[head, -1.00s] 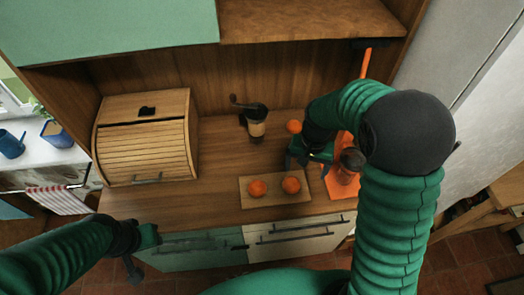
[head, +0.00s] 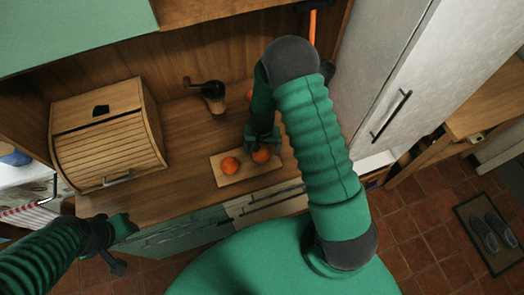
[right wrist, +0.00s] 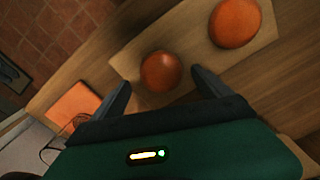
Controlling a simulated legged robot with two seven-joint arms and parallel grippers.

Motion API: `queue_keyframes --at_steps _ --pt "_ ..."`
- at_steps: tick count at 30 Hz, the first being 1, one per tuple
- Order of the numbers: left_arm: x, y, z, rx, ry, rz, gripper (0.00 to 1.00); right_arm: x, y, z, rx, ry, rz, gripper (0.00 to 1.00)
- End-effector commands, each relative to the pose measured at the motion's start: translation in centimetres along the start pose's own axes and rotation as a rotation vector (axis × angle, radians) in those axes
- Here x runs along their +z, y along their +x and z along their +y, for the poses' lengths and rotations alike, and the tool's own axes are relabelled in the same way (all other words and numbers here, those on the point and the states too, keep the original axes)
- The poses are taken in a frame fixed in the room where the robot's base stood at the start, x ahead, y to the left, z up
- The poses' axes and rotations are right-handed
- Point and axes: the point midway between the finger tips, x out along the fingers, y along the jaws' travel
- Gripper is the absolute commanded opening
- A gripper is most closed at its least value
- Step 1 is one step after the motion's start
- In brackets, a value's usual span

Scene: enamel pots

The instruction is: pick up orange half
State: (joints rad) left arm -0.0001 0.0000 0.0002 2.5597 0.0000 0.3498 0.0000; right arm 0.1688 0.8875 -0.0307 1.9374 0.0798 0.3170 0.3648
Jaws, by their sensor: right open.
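Two orange halves lie cut side down on a wooden board; the left one (head: 230,165) is clear of my gripper, and the right one (head: 262,155) is partly covered by it. My right gripper (head: 264,138) is open, above and at the right orange half. In the right wrist view, this half (right wrist: 161,71) shows between the two open fingers, with gaps on both sides. The other half (right wrist: 235,22) is farther to the upper right. My left gripper (head: 124,232) is low at the left, in front of the counter; its jaws are unclear.
The wooden board (head: 222,178) lies near the counter's front edge. A bread box (head: 108,140) stands left, and a coffee grinder (head: 214,98) behind. Another orange fruit (head: 250,95) is partly hidden by my arm. An orange mat (right wrist: 72,106) lies beside the board.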

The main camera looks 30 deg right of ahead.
Motion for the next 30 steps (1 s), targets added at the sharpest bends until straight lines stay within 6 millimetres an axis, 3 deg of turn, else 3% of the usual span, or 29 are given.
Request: queue_keyframes --at_steps 4,10,25,30 --pt "-0.1 -0.5 0.0 0.000 0.000 0.000 0.36 0.0 1.7 -0.1 0.001 0.000 0.000 0.87" --pt "-0.1 -0.4 0.0 0.000 0.000 -0.001 0.36 -0.1 1.8 -0.2 0.002 0.000 0.001 0.87" --pt "-0.1 -0.4 0.0 0.000 0.000 -0.001 0.36 -0.1 1.8 0.0 0.001 0.000 0.001 0.22" --pt "-0.1 -0.4 0.0 0.000 0.000 -0.001 0.36 -0.2 1.8 0.0 0.001 0.000 0.000 0.20"
